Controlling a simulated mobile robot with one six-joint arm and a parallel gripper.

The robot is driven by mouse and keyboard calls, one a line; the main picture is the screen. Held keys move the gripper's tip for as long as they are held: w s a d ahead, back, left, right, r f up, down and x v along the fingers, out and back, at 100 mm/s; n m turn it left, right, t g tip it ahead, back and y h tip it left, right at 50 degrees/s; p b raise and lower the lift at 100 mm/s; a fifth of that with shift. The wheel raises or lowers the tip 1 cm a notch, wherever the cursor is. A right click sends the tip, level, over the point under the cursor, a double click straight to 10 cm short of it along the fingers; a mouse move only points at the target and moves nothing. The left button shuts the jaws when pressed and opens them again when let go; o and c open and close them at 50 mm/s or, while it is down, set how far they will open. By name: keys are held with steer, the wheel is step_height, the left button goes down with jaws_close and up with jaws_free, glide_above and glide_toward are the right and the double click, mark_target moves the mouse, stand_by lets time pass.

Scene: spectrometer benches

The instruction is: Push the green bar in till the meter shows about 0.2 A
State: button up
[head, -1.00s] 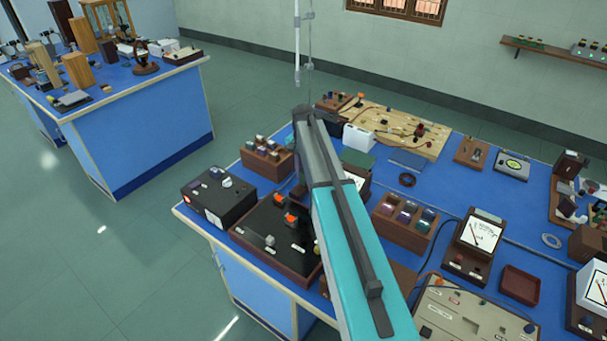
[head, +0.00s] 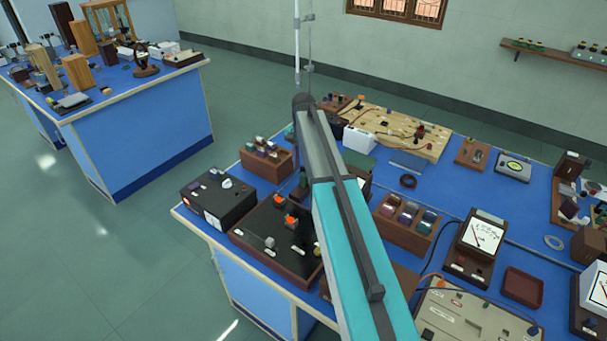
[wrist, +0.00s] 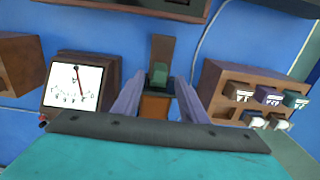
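In the wrist view the green bar (wrist: 158,74) stands at the end of a narrow brown wooden piece, between my two fingers. My gripper (wrist: 158,84) is open, with a visible gap between each finger and the bar. The meter (wrist: 75,84) is at left in the wrist view, upside down, with its white face and needle showing. Its scale is too small to read. In the head view my arm hides much of the gripper and part of the meter.
A wooden rack (wrist: 262,92) with coloured pieces stands beside the gripper; it is also in the head view (head: 266,165). A dark panel (head: 262,230) with orange pieces and a black box (head: 212,203) sit at the bench's left edge. Cables cross the blue top.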

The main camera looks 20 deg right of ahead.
step_height(320, 180, up, 10)
steer(key=b, duration=0.2)
stand_by(0.4)
steer(key=shift+s+f, duration=0.1)
steer(key=shift+f, duration=0.1)
stand_by(0.4)
